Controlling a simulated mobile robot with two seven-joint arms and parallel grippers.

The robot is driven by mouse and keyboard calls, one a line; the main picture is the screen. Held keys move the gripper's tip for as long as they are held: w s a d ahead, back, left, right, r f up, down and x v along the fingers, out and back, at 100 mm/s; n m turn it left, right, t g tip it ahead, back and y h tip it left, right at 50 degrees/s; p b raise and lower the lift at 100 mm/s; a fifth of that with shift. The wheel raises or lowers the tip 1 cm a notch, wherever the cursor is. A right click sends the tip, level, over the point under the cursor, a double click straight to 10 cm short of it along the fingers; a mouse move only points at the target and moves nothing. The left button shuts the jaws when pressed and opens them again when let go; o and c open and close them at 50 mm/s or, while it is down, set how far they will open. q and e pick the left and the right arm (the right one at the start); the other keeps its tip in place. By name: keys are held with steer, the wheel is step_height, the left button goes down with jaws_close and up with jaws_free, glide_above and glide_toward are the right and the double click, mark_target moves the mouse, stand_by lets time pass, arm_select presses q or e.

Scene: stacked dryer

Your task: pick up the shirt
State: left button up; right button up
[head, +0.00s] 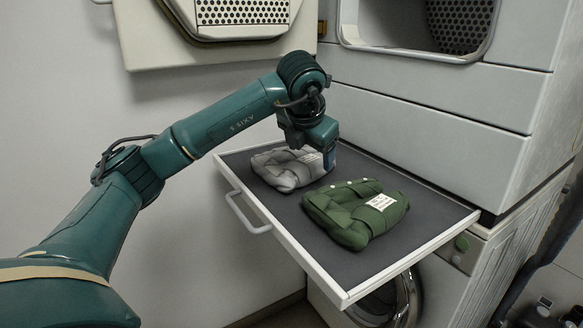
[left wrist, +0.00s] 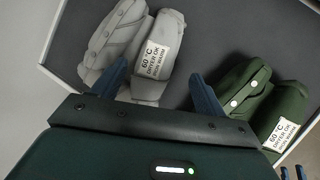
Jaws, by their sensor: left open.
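Two folded garments lie on the pulled-out shelf (head: 300,232). The grey one (head: 280,168) is at the back left and has a white care label; it also shows in the left wrist view (left wrist: 112,45). The green one (head: 352,215) is to its right and nearer, also with a white label (left wrist: 278,133). My left gripper (head: 328,158) is open, at the right end of the grey garment. In the left wrist view its blue fingers (left wrist: 158,70) are apart, one over the grey garment and one over bare shelf. Blue tips at that view's bottom right may be my right gripper (left wrist: 292,173).
The shelf has a white raised rim and a front handle (head: 247,213). An open dryer door (head: 215,30) hangs at the upper left. A washer door (head: 385,300) is below the shelf.

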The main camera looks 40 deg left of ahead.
mark_target(310, 160)
arm_select(q)
steer(key=x, duration=0.4)
steer(key=shift+w+a+f, duration=0.25)
steer(key=shift+w+a, duration=0.05)
steer(key=shift+c, duration=0.5)
steer(key=c, duration=1.2)
